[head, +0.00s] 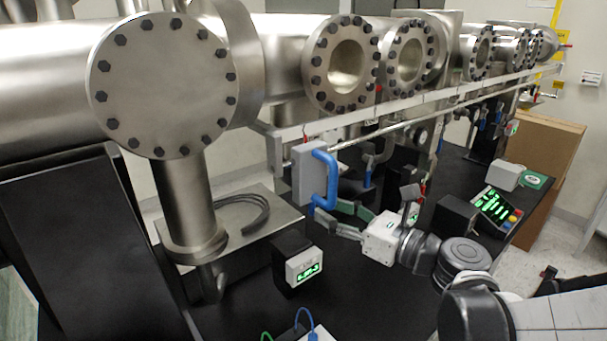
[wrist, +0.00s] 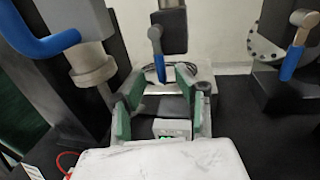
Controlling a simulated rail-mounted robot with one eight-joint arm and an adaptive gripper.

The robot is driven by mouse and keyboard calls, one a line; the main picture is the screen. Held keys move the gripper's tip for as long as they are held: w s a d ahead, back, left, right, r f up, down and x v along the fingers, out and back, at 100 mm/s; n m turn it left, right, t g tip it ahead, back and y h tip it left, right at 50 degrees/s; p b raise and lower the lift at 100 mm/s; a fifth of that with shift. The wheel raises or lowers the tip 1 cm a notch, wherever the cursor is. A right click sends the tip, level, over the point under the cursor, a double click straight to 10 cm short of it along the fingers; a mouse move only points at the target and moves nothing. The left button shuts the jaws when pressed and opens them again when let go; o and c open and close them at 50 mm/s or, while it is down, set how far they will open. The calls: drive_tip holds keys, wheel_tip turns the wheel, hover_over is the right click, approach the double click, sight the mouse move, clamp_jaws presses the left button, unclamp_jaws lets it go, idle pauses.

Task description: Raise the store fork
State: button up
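No part is labelled as the store fork, so I cannot tell for certain which it is. A grey box (head: 308,175) with a blue bent handle (head: 325,180) hangs below the rail in the head view. My gripper (head: 338,216) is open, its green-padded fingers close to the handle's lower end. In the wrist view a blue handle (wrist: 157,66) shows beyond and between the tips of my open gripper (wrist: 160,82); contact cannot be told. A dark curved fork-like piece (head: 246,213) lies on a metal plate left of my gripper.
A large steel vessel (head: 160,85) and flanged pipes run along the back. A small green-lit display (head: 304,266) stands below my gripper. Two more blue handles show in the wrist view, left (wrist: 45,42) and right (wrist: 291,62). A control panel (head: 495,207) stands at right.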

drive_tip(key=shift+x, duration=1.75)
clamp_jaws()
